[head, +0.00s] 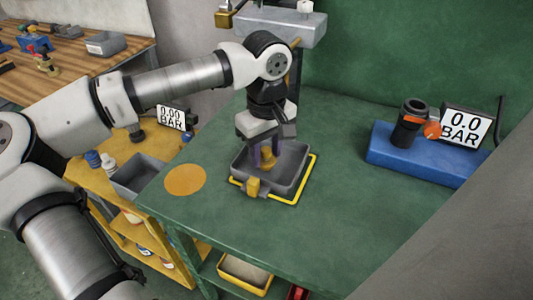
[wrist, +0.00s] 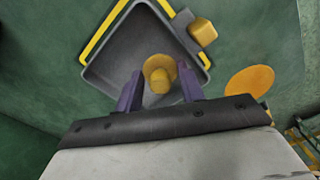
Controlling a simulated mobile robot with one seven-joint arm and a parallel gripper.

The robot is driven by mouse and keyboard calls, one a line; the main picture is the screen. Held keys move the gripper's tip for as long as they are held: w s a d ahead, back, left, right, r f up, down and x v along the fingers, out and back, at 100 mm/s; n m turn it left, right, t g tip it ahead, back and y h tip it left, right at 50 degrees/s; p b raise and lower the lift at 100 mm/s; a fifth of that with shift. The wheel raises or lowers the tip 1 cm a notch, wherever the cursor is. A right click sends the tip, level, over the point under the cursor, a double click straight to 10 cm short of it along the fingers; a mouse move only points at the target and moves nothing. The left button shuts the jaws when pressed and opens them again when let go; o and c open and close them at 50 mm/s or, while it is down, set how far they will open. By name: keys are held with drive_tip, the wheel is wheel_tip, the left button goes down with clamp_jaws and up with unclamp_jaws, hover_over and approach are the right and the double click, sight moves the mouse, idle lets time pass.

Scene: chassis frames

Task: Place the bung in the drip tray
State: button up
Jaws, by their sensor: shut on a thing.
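The drip tray (head: 294,179) is a square dark grey tray on the green bench, within a yellow outline. It also shows in the wrist view (wrist: 103,70). The bung (wrist: 158,73) is a round yellow-orange piece with a narrower end. My gripper (wrist: 157,92) has purple fingers and is shut on the bung. In the head view my gripper (head: 266,158) points down inside the tray's outline, with part of the bung (head: 266,155) showing between the fingers. I cannot tell whether the bung touches the tray floor.
A yellow block (head: 253,187) sits at the tray's near edge. A flat orange disc (head: 185,179) lies to the left. A blue base (head: 420,158) with a black fitting and gauge display (head: 466,127) stands at the right. The bench front and right of the tray is clear.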

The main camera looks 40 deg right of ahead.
sight(266, 149)
drive_tip(key=shift+f, duration=0.8)
drive_tip(key=shift+f, duration=0.15)
drive_tip(key=o, duration=0.7)
wheel_tip(266, 149, up, 12)
drive_tip(key=shift+r+b, duration=0.2)
drive_tip(key=shift+b, duration=0.1)
